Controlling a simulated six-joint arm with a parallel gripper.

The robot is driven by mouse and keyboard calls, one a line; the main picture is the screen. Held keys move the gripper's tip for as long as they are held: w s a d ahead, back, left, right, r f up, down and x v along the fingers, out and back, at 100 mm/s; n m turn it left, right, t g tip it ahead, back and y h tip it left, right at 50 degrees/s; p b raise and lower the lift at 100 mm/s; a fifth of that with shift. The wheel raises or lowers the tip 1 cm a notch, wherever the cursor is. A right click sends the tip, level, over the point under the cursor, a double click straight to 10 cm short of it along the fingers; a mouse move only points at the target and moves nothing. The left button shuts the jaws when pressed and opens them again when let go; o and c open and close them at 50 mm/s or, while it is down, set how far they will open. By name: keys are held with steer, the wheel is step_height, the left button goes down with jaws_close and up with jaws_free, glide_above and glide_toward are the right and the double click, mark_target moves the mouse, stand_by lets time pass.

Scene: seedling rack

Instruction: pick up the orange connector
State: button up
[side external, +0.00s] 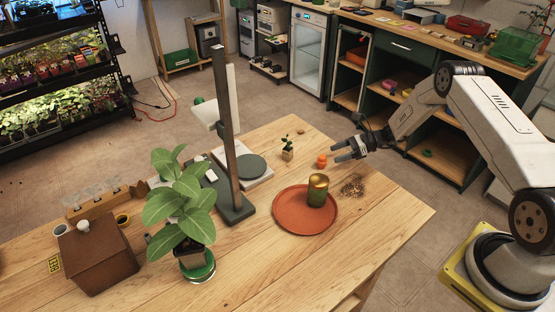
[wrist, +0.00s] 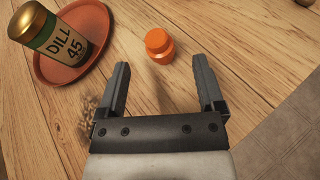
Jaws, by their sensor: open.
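The orange connector (wrist: 159,46) is a small orange rounded piece on the wooden table. In the wrist view it lies ahead of my fingertips, between their lines and nearer the middle. In the side external view the connector (side external: 321,161) sits just left of my gripper (side external: 343,150). In the wrist view my gripper (wrist: 162,77) is open, with its two dark fingers apart and nothing between them. The connector is apart from both fingers.
A terracotta saucer (side external: 282,222) holds a green and gold tin (side external: 317,190) labelled DILL 45. Loose brown crumbs (side external: 353,187) lie beside it. A small potted seedling (side external: 288,150) and a scale (side external: 247,168) stand behind. The table edge is close on the right.

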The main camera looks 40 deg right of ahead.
mark_target(322, 159)
steer(key=shift+w+a+f, duration=0.15)
steer(key=shift+a, duration=0.1)
steer(key=shift+a, duration=0.1)
steer(key=shift+x, duration=2.5)
steer(key=shift+f, duration=0.1)
jaws_close()
